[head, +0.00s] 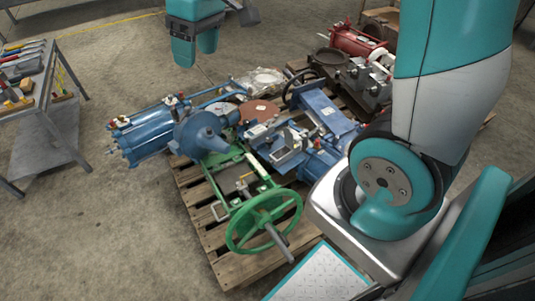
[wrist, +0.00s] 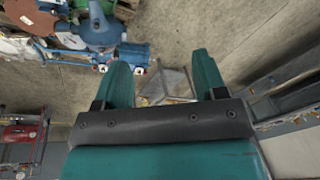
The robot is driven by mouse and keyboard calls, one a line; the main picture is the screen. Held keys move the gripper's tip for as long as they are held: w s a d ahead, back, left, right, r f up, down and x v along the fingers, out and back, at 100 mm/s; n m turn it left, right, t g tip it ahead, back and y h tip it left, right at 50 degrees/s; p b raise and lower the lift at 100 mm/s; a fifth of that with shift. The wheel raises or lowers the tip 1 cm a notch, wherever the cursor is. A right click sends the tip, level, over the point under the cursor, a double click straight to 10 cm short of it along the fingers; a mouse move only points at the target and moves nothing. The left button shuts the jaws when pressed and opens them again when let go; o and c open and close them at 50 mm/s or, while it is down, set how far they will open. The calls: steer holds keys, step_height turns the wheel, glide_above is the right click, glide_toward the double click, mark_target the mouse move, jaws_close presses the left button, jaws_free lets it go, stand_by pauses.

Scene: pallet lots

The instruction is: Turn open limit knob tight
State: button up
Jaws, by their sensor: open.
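A blue valve actuator (head: 140,137) with small red-capped fittings lies on the left of a wooden pallet (head: 238,268). A green frame with a large green handwheel (head: 232,236) is at the pallet's front. I cannot tell which small part is the limit knob. My gripper (head: 196,50) hangs at the top of the head view, behind and above the blue actuator, apart from everything. In the wrist view my gripper (wrist: 160,66) has its two teal fingers spread with nothing between them. Blue machine parts (wrist: 98,28) with red-and-white fittings show at upper left there.
A grey tool table (head: 30,100) with several hand tools stands at the left. Further blue assemblies (head: 325,110) and a red machine (head: 357,42) crowd the pallets. The concrete floor between the tool table and the pallet is clear.

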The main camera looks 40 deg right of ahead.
steer(key=w+d+f+m+b, duration=0.1)
steer(key=w+d+f+b, duration=0.25)
steer(key=f, duration=0.25)
steer(key=w+d+f+b, duration=0.3)
steer(key=w+d+f, duration=0.1)
steer(key=f, duration=0.3)
steer(key=m+h+b, duration=0.2)
steer(key=m+b, duration=0.1)
steer(key=b, duration=1.5)
glide_above(269, 140)
step_height(269, 140, down, 29)
steer(key=shift+n+g, duration=0.3)
steer(key=shift+g, duration=0.1)
step_height(269, 140, down, 16)
steer(key=b, duration=0.8)
steer(key=shift+f, duration=0.15)
steer(key=c, duration=0.9)
